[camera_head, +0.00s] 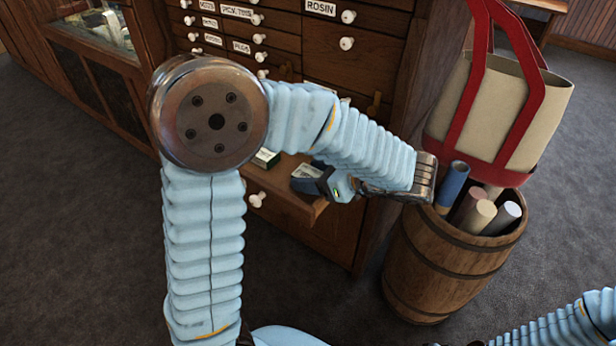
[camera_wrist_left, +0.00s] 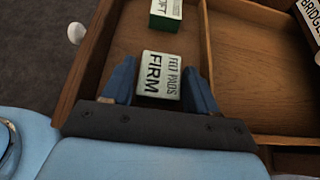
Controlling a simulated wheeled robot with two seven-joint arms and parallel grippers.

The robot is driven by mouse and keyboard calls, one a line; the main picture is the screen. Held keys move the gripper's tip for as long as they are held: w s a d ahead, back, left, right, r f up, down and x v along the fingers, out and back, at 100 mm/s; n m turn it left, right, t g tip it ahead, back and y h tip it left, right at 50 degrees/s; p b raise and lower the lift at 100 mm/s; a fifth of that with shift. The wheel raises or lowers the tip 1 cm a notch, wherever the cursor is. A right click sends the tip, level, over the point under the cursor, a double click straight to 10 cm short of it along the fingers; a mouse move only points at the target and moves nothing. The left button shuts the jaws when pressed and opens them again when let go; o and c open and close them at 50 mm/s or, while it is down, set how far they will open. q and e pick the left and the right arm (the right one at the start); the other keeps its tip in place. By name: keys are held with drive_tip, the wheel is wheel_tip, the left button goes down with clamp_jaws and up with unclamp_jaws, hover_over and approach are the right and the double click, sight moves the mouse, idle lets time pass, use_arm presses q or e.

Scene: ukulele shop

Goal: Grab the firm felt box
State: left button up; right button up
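The firm felt box (camera_wrist_left: 158,74), a small pale box lettered "FELT PADS FIRM", lies in an open wooden drawer in the left wrist view. My left gripper (camera_wrist_left: 160,80) is open, with one blue finger on each side of the box. The fingers are very close to its sides; I cannot tell if they touch. In the head view, my left gripper (camera_head: 314,182) reaches into the drawer from the right, and a pale box top (camera_head: 306,171) shows beside it. My right gripper is out of frame.
A green box with a white label (camera_wrist_left: 166,14) lies just beyond in the same drawer compartment. Wooden dividers (camera_wrist_left: 206,65) separate it from an empty compartment. A barrel (camera_head: 440,262) with rolled tubes and a tote bag (camera_head: 528,115) stand right of the cabinet.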

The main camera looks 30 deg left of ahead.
use_arm(q)
drive_tip(key=c, duration=0.6)
